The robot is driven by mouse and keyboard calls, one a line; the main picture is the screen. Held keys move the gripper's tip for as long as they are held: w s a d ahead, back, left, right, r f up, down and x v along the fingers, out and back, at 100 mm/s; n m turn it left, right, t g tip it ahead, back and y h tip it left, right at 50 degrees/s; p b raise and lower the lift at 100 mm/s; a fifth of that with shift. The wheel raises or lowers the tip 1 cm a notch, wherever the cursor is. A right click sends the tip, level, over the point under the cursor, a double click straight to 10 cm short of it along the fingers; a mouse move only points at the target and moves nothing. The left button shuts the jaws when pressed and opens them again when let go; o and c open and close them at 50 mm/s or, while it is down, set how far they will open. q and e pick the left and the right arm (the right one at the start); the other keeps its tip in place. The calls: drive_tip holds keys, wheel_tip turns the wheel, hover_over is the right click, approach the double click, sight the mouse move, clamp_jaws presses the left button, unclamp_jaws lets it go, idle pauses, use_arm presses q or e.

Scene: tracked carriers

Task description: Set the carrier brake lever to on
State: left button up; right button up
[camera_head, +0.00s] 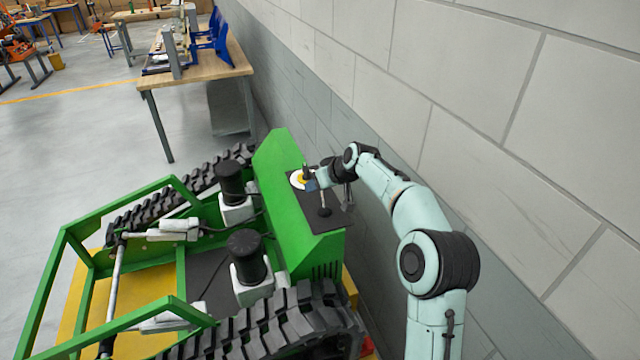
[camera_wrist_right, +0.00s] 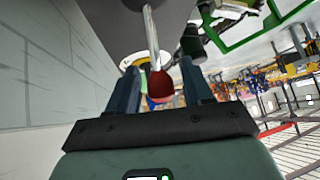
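The carrier (camera_head: 285,195) is a green tracked machine with a black control panel (camera_head: 338,217) on top. A metal lever (camera_head: 323,203) rises from a dark round base on this panel. In the right wrist view the lever's rod (camera_wrist_right: 151,35) ends in a red knob (camera_wrist_right: 160,86). My right gripper (camera_head: 312,185) is over the panel at the lever's top. Its blue fingers (camera_wrist_right: 160,88) are open on either side of the knob, with visible gaps. Lever markings cannot be read. My left gripper is out of view.
A yellow-and-white round disc (camera_head: 297,180) with an upright control lies beside the lever on the panel. A grey block wall (camera_head: 480,90) runs close along the right. A wooden workbench (camera_head: 205,70) stands behind the carrier. The floor at left (camera_head: 60,140) is clear.

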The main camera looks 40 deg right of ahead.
drive_tip(key=shift+s+r, duration=0.3)
drive_tip(key=shift+r, duration=0.05)
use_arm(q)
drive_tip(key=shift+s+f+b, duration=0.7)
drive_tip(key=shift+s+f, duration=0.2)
use_arm(e)
drive_tip(key=v, duration=1.2)
drive_tip(key=shift+r, duration=0.2)
drive_tip(key=shift+s, duration=0.15)
